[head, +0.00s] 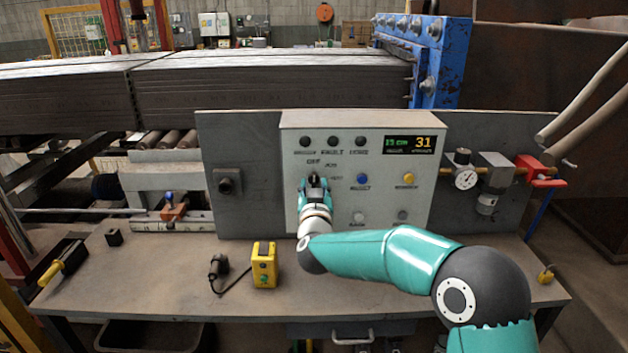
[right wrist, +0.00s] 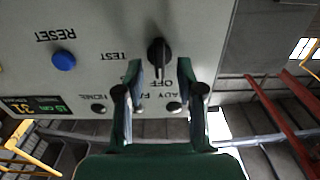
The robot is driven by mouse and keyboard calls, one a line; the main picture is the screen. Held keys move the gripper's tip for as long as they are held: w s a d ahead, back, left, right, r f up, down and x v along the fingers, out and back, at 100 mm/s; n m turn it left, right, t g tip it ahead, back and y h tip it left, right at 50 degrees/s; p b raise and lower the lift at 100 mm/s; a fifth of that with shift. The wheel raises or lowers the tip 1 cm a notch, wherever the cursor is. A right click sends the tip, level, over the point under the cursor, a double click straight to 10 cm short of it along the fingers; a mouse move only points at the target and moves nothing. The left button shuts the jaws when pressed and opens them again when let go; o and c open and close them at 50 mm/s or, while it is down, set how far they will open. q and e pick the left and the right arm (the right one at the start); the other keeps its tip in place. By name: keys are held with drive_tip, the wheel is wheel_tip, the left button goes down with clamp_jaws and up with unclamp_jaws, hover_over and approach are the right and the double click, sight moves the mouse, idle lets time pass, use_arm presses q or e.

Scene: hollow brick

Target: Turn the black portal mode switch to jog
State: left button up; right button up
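The black portal mode switch (right wrist: 158,52) sits on the pale grey panel face (head: 290,140). In the right wrist view, where the panel is upside down, its long grip stands upright and its lower end seems to point at the OFF label. In the head view the switch (head: 314,178) is mostly hidden by my right gripper (head: 315,191). In the right wrist view my right gripper (right wrist: 160,64) is open, with one fingertip on each side of the switch and gaps to it. One finger partly covers the JOG label. My left gripper is not in view.
A blue reset button (head: 362,179), a yellow button (head: 406,180) and a lit display (head: 410,145) are on the same panel. A yellow box (head: 264,265) and a dark corded device (head: 218,267) lie on the bench (head: 180,285). A pressure gauge (head: 466,178) is at right.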

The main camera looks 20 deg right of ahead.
drive_tip(key=shift+x, duration=0.8)
clamp_jaws()
